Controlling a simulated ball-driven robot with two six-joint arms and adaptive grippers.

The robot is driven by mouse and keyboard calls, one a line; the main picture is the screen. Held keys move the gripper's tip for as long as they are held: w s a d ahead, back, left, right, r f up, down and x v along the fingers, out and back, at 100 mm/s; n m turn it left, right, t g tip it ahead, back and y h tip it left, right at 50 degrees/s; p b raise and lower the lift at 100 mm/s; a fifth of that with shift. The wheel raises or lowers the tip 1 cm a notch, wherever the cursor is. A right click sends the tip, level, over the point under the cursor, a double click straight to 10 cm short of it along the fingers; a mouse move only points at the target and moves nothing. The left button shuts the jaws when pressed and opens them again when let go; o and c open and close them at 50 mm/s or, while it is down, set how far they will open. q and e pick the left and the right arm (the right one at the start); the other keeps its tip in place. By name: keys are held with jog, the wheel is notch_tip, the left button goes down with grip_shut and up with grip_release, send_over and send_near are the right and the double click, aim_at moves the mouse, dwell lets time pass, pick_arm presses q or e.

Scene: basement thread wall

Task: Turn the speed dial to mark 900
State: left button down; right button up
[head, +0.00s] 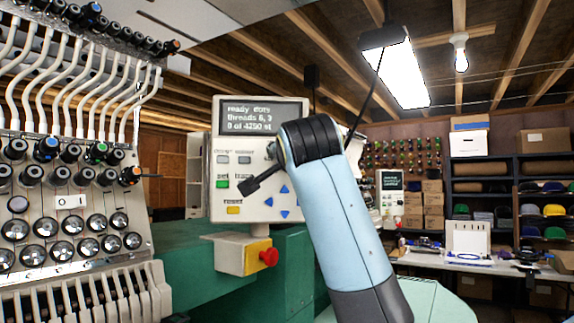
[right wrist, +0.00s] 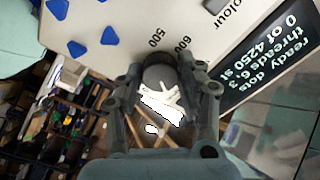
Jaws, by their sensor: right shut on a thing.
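The speed dial (right wrist: 158,75) is a round dark-rimmed grey knob on the pale control panel, seen in the right wrist view. Marks 500 and 600 show on the panel beside it; mark 900 and the dial's pointer cannot be made out. My right gripper (right wrist: 166,76) is shut on the dial, one finger on each side. The control panel (head: 215,195) carries a dark screen (head: 252,118) reading "ready dots". My left gripper is not in view.
Blue arrow buttons (head: 284,189) lie close to the arm on the panel. A red stop button (head: 268,257) sticks out on a box below. Thread tensioners (head: 75,225) crowd the left side. Shelves (head: 484,187) and a work table stand far back right.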

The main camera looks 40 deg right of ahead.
jog(key=m+b, duration=0.2)
jog(key=m, duration=0.1)
jog(key=m+b, duration=0.1)
jog(key=shift+f, duration=0.25)
jog(key=shift+m+b, duration=1.3)
jog(key=shift+m, duration=1.1)
jog(key=o, duration=1.1)
jog(key=shift+r, duration=0.15)
jog(key=shift+o, duration=0.2)
jog(key=v, duration=0.7)
jog(key=shift+s, duration=0.25)
jog(key=shift+a, duration=0.1)
